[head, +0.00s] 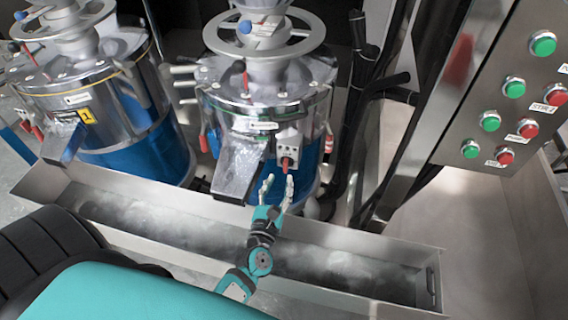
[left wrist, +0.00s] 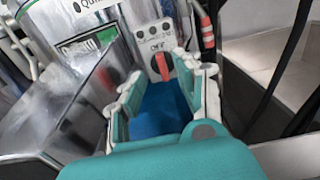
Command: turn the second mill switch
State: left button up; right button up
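The second mill (head: 262,100) is a metal and blue machine in the middle of the head view. Its switch is a red knob (head: 285,163) on a small grey box at the front, beside the chute. In the left wrist view the red knob (left wrist: 162,67) stands roughly upright below a dark marking that seems to read OFF. My left gripper (head: 278,182) is open and empty, just in front of and below the switch. Its two fingers spread to either side of the knob in the wrist view; I cannot tell whether either touches it. My right gripper is not in view.
Another mill (head: 100,95) with a yellow label stands at the left. A metal chute (head: 238,168) is close to the left of my gripper. A long metal trough (head: 340,243) runs below. A panel (head: 490,90) with green and red buttons and dark hoses are at the right.

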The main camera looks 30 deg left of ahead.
aim_at(285, 165)
pick_arm(q)
jog(key=x, duration=0.6)
jog(key=shift+p, duration=0.4)
grip_shut()
